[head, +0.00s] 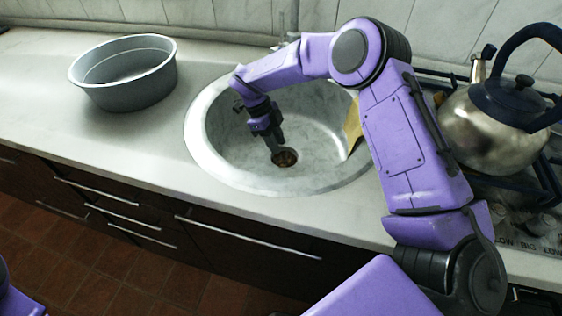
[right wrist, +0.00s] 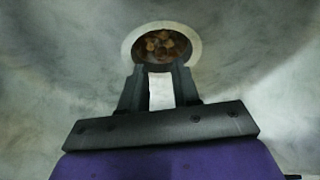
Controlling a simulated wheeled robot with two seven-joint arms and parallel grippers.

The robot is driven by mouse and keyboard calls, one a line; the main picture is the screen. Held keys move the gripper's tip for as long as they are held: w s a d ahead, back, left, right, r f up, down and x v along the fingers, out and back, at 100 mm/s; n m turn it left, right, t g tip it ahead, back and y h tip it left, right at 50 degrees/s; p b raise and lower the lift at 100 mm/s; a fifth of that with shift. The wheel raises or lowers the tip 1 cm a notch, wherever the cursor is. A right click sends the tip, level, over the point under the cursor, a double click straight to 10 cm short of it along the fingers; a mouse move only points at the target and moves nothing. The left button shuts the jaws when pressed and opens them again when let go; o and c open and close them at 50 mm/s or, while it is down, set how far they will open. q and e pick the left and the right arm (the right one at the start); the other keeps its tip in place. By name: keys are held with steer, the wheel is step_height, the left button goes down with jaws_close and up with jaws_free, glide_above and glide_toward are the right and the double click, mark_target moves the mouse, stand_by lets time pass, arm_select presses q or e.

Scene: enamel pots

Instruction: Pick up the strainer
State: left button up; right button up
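The strainer (head: 286,158) sits at the drain in the bottom of the sink. In the right wrist view the strainer (right wrist: 160,45) is round, with a pale rim and brown bits inside. My right gripper (head: 274,148) reaches down into the sink, just left of and close to the strainer. In the right wrist view its fingertips (right wrist: 160,68) overlap the strainer's near rim. The fingers are apart, with a pale patch showing between them. I cannot tell whether they touch the rim. My left gripper is not in view.
The round sink (head: 205,150) surrounds my right gripper. A yellowish cloth or sponge (head: 352,128) is at the sink's right wall. A grey basin (head: 125,85) stands on the counter at left. A metal kettle (head: 490,125) stands on the stove at right.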

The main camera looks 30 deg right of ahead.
mark_target(284, 156)
steer(key=x, duration=0.5)
steer(key=shift+d+f, duration=0.15)
steer(key=shift+f, duration=0.05)
jaws_close()
